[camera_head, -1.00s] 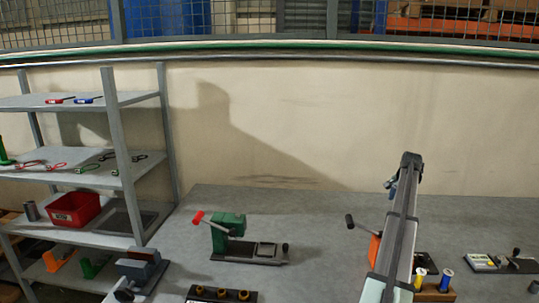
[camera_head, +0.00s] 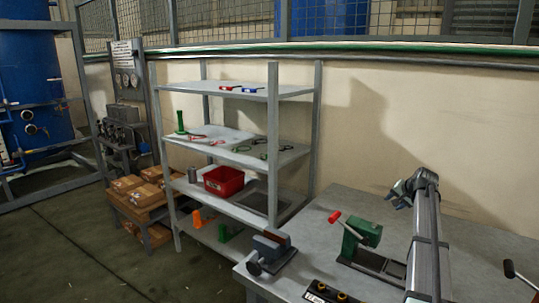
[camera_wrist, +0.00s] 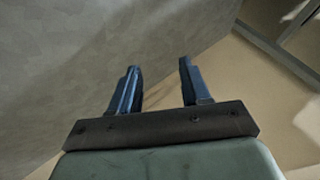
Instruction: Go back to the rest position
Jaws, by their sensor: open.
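My gripper (camera_wrist: 158,85) shows in the wrist view with its two blue fingers apart and nothing between them. Behind the fingers there is a grey surface on the left and a tan surface on the right. In the head view my gripper (camera_head: 400,194) is at the end of my raised arm, above the grey table and to the upper right of the green device. It touches nothing that I can see.
The grey table (camera_head: 470,240) bears a green device with a red handle (camera_head: 358,240), a grey vise (camera_head: 271,253) and a black block (camera_head: 330,293). A shelf (camera_head: 273,140) holds a red bin (camera_head: 224,180) and small tools.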

